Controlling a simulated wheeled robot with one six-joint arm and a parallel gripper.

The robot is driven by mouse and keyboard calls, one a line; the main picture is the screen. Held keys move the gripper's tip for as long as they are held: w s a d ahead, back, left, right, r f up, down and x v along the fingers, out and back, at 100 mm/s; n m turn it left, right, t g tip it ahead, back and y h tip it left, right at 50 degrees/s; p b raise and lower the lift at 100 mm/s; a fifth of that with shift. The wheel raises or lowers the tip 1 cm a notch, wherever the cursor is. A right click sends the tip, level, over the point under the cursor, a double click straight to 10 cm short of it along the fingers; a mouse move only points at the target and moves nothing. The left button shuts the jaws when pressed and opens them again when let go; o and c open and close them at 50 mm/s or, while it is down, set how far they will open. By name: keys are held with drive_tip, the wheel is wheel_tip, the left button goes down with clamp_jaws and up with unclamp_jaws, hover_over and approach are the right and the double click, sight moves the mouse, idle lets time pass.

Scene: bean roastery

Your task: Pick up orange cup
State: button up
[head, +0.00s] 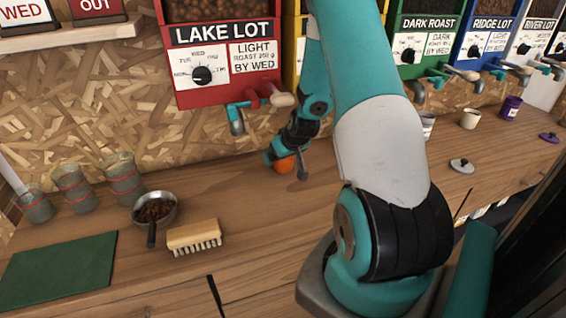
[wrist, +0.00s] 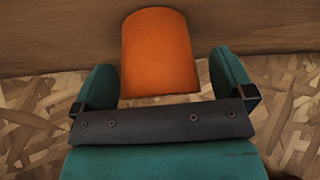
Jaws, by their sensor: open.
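The orange cup (head: 284,165) stands on the wooden counter below the red LAKE LOT bin, partly hidden behind my gripper (head: 285,160) in the head view. In the wrist view the orange cup (wrist: 158,52) is between and just beyond the two teal fingers of my gripper (wrist: 163,75). A gap shows between the cup and the finger on each side. My gripper is open and has nothing clamped in it.
The red bin's spout (head: 236,120) hangs left of my wrist. A pan of beans (head: 153,222), a wooden brush (head: 194,236), a green mat (head: 60,268) and several glass jars (head: 72,188) are at left. A white cup (head: 470,118) and grey lid (head: 461,166) are at right.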

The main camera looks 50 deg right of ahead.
drive_tip(key=shift+w+d+f, duration=0.1)
drive_tip(key=shift+f, duration=0.1)
drive_tip(key=c, duration=1)
drive_tip(key=shift+r, duration=0.15)
